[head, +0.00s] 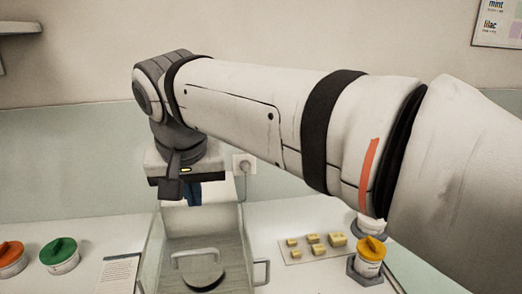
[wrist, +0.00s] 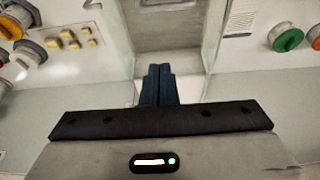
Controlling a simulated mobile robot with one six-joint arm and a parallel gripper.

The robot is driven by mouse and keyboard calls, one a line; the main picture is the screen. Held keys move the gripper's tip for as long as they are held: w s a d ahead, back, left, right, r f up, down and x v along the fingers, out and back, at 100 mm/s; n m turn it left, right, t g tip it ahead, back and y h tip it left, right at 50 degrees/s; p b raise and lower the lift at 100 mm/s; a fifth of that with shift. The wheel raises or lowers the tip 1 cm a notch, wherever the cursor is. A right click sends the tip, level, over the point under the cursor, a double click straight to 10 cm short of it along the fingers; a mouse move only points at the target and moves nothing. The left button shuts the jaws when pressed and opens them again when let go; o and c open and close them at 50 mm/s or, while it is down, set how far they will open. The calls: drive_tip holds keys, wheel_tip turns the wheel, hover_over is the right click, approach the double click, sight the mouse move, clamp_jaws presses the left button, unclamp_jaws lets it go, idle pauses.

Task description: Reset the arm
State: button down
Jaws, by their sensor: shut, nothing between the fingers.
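My arm reaches in from the right across the head view, and its end hangs down at the left of centre. My gripper (head: 193,196) points down above the back part of a clear-walled box with a grey inside. In the wrist view its two dark blue fingers (wrist: 158,84) are pressed together with nothing between them. The fingers touch nothing that I can see. Part of the box behind the gripper is hidden by the gripper body.
Left are an orange-lidded jar (head: 10,256), a green-lidded jar (head: 59,256) and a printed card (head: 118,274). Right are several yellow blocks (head: 314,240) on a sheet and a yellow-lidded jar (head: 370,256).

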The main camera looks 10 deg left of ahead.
drive_tip(key=w+d+f+m, duration=0.1)
drive_tip(key=d+f, duration=0.3)
drive_tip(key=d, duration=0.4)
drive_tip(key=w+d+f, duration=0.1)
drive_tip(key=d+f, duration=0.3)
drive_tip(key=d, duration=0.5)
drive_tip(key=s+d+f+m, duration=0.1)
drive_tip(key=s+d+f, duration=0.3)
drive_tip(key=d+f, duration=0.2)
drive_tip(key=s+d+f+m+g+h, duration=0.1)
drive_tip(key=s+d+f, duration=0.2)
drive_tip(key=d+f, duration=0.3)
drive_tip(key=d, duration=0.3)
drive_tip(key=shift+s, duration=0.35)
